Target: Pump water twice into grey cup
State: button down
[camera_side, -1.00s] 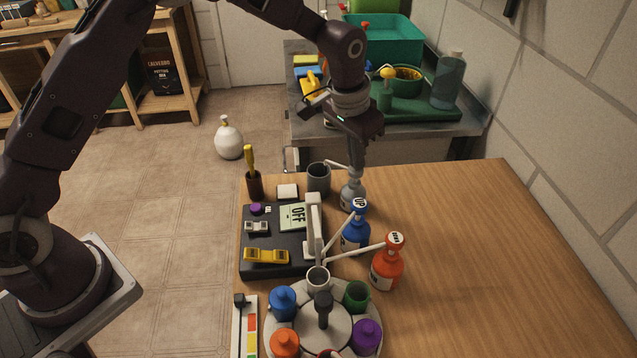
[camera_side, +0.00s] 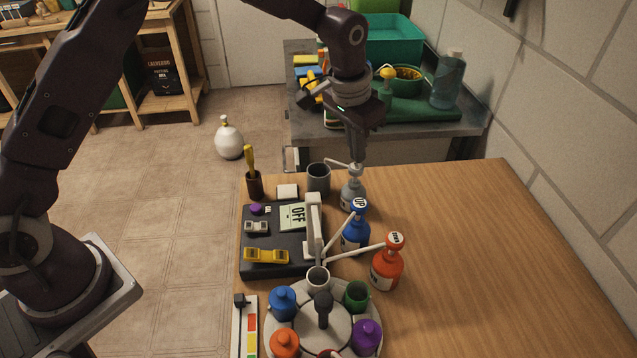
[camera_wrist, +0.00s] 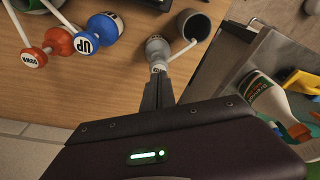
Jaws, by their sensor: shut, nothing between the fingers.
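The grey cup (camera_side: 318,178) stands upright at the far left part of the wooden table; it also shows in the wrist view (camera_wrist: 193,24). A grey pump bottle (camera_side: 351,195) stands just right of it, and its white spout reaches over to the cup's rim. The bottle shows in the wrist view too (camera_wrist: 156,46). My gripper (camera_side: 357,162) is shut and empty, with its tips right at or just above the pump head (camera_side: 355,170). I cannot tell whether they touch it. The cup's inside is dark, and I cannot see any water level.
A blue "UP" bottle (camera_side: 355,235) and a red bottle (camera_side: 387,268) stand in front, their spouts pointing left. A black device marked OFF (camera_side: 285,262) and a carousel of coloured pots (camera_side: 300,325) lie nearby. The table's right side is clear.

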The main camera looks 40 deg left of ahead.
dwell(0.4)
notch_tip(320, 180, up, 6)
dwell(0.5)
jog(key=s+a+r+n+t, duration=0.1)
jog(key=s+a+r, duration=0.2)
jog(key=s+r, duration=0.35)
jog(key=s+a+r+t, duration=0.1)
jog(key=s+a+r, duration=0.3)
jog(key=s+r, duration=0.25)
jog(key=s+a+f+n, duration=0.1)
jog(key=s+a, duration=0.1)
jog(key=s, duration=0.9)
jog(key=s+a+f+n+t, duration=0.1)
jog(key=s+a+f, duration=0.1)
jog(key=s, duration=0.8)
jog(key=shift+s+a+f+y, duration=0.25)
jog(key=shift+s+f+y, duration=0.05)
jog(key=shift+s, duration=0.1)
